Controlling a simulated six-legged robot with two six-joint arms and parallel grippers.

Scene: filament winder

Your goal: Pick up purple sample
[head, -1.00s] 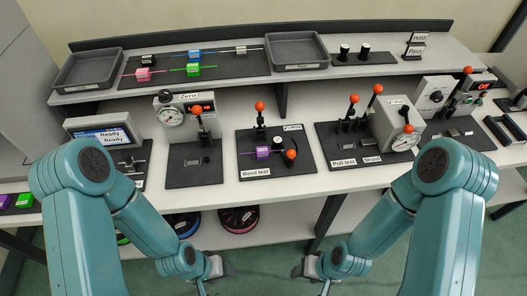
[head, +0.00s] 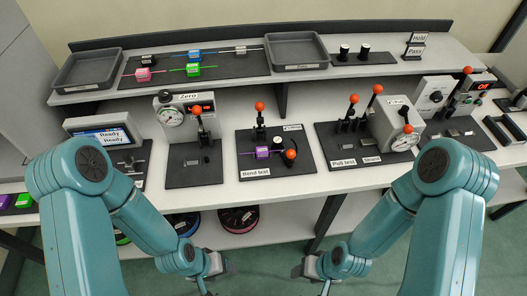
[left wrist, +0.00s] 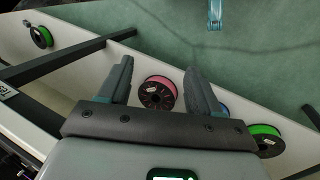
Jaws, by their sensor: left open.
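The purple sample (head: 262,152) is a small purple block on a thin purple strand, resting on the dark plate labelled Bend test (head: 250,166) at the middle of the bench. An orange-knobbed lever stands behind it and another orange knob is just to its right. My left gripper (head: 219,279) is below and in front of the bench edge, apart from the sample. In the left wrist view its two fingers (left wrist: 160,78) are spread with nothing held between them. My right gripper (head: 312,277) is also low in front of the bench, and its jaw opening is unclear.
Pink (head: 144,75), blue (head: 194,59) and green (head: 193,70) samples lie on the upper shelf between two grey trays (head: 88,68) (head: 298,50). A dial gauge stand (head: 172,116) and levers flank the bend plate. Spools (left wrist: 157,92) sit on the lower shelf.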

